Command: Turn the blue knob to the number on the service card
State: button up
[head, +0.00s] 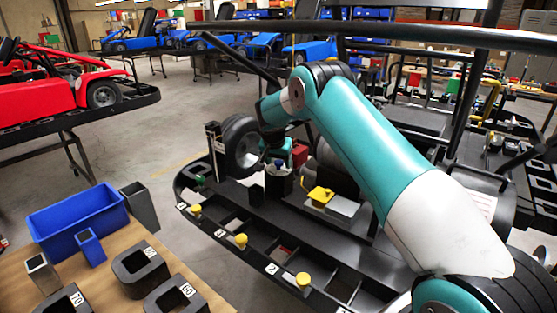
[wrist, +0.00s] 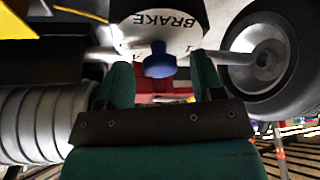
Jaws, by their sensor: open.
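The blue knob (wrist: 159,60) stands on a round white dial face (wrist: 135,30) marked "BRAKE", seen upside down in the wrist view. A digit beside the knob looks like 1; other marks are hidden or unclear. In the head view the knob (head: 279,163) tops a dark housing (head: 279,185) on the kart stand. My gripper (wrist: 160,75) is open, with one teal finger on each side of the knob and visible gaps between; I cannot tell its exact height over it. A white sheet (head: 478,203) lies at right, unreadable; I cannot tell whether it is the service card.
A black wheel (head: 240,145) stands left of the dial. A yellow part (head: 320,195) sits right of it. Yellow knobs (head: 241,241) with number tags line the stand's front edge (head: 225,235). A wooden table (head: 115,285) with a blue bin (head: 78,222) is at lower left.

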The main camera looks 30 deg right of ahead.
jog(key=shift+c, duration=0.2)
jog(key=c, duration=0.9)
